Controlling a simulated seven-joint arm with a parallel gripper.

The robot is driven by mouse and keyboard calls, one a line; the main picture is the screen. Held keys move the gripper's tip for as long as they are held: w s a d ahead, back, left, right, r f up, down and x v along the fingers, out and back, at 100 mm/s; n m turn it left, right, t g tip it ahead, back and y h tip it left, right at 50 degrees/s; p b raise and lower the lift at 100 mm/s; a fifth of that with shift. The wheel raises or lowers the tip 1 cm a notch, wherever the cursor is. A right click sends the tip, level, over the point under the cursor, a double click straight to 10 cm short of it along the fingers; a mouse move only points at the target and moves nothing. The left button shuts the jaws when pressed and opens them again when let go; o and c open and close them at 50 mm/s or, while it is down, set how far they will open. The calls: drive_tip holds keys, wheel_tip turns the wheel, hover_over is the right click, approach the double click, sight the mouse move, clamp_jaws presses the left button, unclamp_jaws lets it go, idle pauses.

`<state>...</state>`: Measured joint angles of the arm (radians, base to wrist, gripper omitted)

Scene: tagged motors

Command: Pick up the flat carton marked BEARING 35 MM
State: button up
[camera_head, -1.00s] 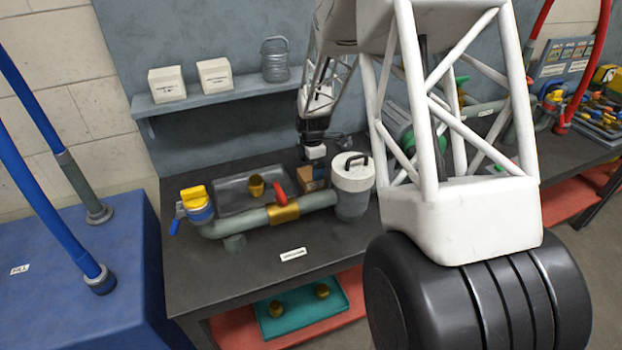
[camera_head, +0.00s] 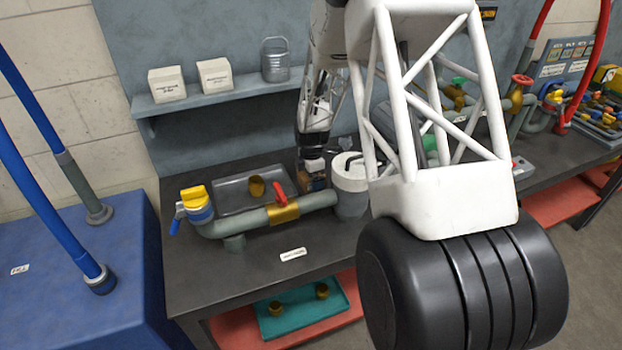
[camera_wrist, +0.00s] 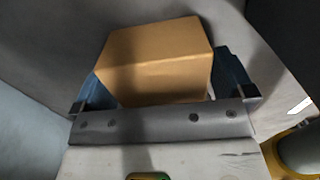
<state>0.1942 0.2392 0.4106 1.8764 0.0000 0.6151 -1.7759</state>
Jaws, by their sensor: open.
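A small brown carton (camera_head: 317,184) stands on the bench behind the grey pipe, between the metal tray and the white canister; no marking on it can be read. In the wrist view the carton (camera_wrist: 155,58) fills the middle, with two of its faces showing plain. My gripper (camera_head: 313,168) is right over the carton in the head view. In the wrist view the blue fingers of my gripper (camera_wrist: 163,82) are open, one on each side of the carton. I cannot tell whether either finger touches it.
The white canister (camera_head: 350,178) stands close on the right. The grey pipe (camera_head: 245,223) with its red lever (camera_head: 277,195) lies in front. The metal tray (camera_head: 228,195) is at the left. Two white boxes (camera_head: 167,85) (camera_head: 215,77) sit on the shelf (camera_head: 200,105).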

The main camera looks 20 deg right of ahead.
drive_tip(key=shift+f, duration=0.3)
drive_tip(key=shift+c, duration=0.2)
drive_tip(key=c, duration=1)
